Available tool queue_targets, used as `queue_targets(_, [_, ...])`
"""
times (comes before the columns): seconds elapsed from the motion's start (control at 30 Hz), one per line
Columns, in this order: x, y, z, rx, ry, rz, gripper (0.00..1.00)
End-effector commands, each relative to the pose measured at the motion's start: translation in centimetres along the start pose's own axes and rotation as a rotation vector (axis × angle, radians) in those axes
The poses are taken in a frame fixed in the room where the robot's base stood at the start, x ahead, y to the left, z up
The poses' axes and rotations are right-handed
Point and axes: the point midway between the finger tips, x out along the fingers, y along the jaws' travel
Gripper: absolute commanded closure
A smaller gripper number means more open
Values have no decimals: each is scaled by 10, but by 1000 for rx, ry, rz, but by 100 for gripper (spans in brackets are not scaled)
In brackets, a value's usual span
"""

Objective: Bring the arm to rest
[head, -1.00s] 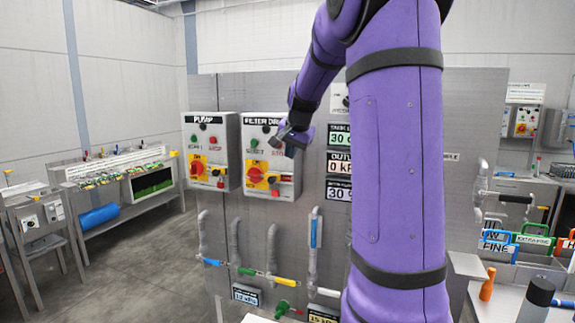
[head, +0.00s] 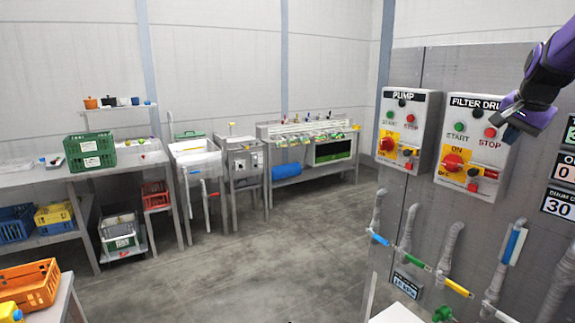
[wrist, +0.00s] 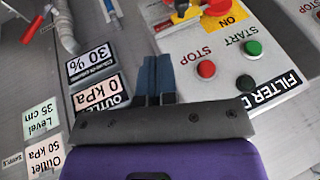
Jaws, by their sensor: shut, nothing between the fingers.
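My gripper (head: 521,117) is at the right of the head view, in front of the filter drum control box (head: 474,147). In the wrist view my gripper (wrist: 157,80) shows its two dark blue fingers together, with nothing between them. It points at the panel beside the box's red stop button (wrist: 206,69) and green start button (wrist: 253,48). It looks apart from the panel, though the exact gap is hard to tell. The purple arm enters the head view from the right edge; most of it is out of view.
The pump control box (head: 407,125) hangs left of the filter drum box. Pipes with coloured valve handles (head: 455,287) stick out below. Benches with a green crate (head: 90,150) and other crates line the left and back. An orange crate (head: 30,286) is at front left. The middle floor is clear.

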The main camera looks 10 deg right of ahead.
Motion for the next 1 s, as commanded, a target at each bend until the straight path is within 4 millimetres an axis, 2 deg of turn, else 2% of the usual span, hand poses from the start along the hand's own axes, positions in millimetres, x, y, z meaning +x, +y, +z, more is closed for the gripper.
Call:
queue_targets(0.17, [-31,-11,60,-150,-41,-47,100])
queue_targets(0.37, [-70,-7,153,-404,-92,-101,100])
queue_targets(0.57, [-99,17,239,-666,-122,-143,100])
queue_targets(0.7, [-112,44,293,-848,-127,-164,100])
queue_targets(0.83, [-117,70,331,-991,-126,-172,100])
queue_targets(1.0, [-118,93,357,-1103,-119,-175,100])
